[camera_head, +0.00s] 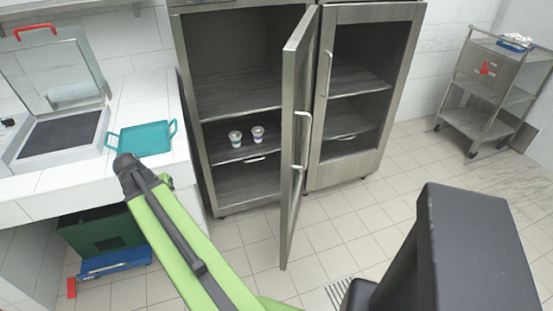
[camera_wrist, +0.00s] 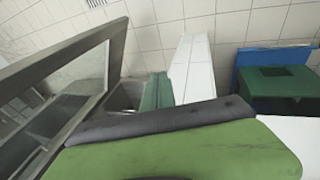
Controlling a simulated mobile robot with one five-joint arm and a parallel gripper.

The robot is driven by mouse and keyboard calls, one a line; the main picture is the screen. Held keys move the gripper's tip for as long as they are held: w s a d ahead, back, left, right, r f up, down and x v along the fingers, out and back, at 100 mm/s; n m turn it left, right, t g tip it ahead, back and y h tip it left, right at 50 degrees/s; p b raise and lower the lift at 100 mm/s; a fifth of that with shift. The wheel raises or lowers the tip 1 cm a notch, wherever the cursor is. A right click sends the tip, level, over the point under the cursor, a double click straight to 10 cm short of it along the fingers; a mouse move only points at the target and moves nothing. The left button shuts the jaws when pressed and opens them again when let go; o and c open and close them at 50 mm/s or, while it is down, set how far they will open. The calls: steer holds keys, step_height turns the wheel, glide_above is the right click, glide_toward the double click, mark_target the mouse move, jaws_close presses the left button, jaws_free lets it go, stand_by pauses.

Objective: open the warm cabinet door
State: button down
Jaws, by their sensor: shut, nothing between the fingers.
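The warm cabinet (camera_head: 187,90) is a tall steel unit at the back with dark shelves. Its left door (camera_head: 292,130), a metal-framed glass panel with a vertical bar handle (camera_head: 301,140), stands swung wide open toward me. The left compartment is exposed. The right door (camera_head: 318,165) is closed, with its own bar handle (camera_head: 328,75). My gripper (camera_wrist: 165,120) shows as a green body with a dark edge low in the wrist view, shut and empty. A framed panel that looks like the open door (camera_wrist: 95,75) is at left there, apart from it. The head view hides my gripper.
Two small cups (camera_head: 257,133) stand on the left compartment's shelf. A teal tray (camera_head: 140,138) lies on the white counter (camera_head: 75,180). Below are a green crate (camera_head: 100,232) and a blue item (camera_head: 115,262). A steel trolley (camera_head: 480,122) is at right. Floor before the right door is clear.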

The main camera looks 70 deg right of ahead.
steer(key=s+d+r+m+g+h+p, duration=0.15)
steer(key=s+d+r+m, duration=0.3)
steer(key=s+d, duration=0.65)
steer(key=s+d+r+m+g+p, duration=0.2)
steer(key=s+d+r+m, duration=0.25)
steer(key=s+d, duration=0.65)
steer(key=s+d+r+b+x, duration=0.1)
steer(key=s+b+x, duration=0.1)
steer(key=b+x, duration=0.5)
step_height(320, 180, down, 3)
steer(key=shift+s+d+f+n+b, duration=0.15)
steer(key=shift+s+d+n+b, duration=0.2)
steer(key=shift+s+d, duration=0.65)
